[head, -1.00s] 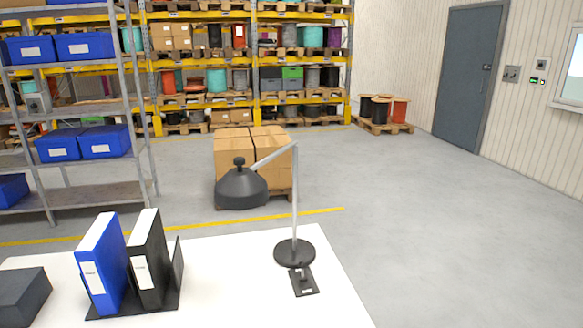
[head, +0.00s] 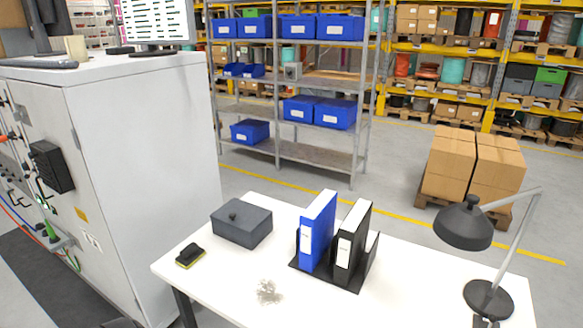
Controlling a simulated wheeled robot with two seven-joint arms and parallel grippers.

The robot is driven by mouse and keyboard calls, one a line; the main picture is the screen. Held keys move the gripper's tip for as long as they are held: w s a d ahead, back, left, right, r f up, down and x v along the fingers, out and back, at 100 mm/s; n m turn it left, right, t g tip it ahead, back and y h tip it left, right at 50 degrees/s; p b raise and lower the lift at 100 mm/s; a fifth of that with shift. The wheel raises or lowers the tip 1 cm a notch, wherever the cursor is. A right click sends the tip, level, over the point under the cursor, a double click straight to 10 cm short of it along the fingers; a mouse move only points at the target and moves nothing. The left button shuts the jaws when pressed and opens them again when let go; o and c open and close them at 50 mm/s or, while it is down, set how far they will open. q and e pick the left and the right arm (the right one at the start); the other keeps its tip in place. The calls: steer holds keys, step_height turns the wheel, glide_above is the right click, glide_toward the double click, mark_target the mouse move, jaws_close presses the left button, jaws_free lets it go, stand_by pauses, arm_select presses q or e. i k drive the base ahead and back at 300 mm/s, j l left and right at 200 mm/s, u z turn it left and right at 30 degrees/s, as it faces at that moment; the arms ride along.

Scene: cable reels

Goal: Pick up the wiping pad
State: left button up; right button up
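The wiping pad (head: 190,256) looks like the small black block with a yellow-green underside in the head view. It lies on the white table (head: 225,290) near its left corner, to the left of a dark grey box. Nothing touches it. Neither of my grippers shows in the head view.
A dark grey lidded box (head: 242,223), binders in a black holder (head: 334,245) and a desk lamp (head: 466,226) stand on the table. A small clear pile (head: 268,291) lies near the front. A grey cabinet (head: 145,150) stands close on the left.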

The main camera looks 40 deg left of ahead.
mark_target(192, 253)
steer(key=u, duration=2.15)
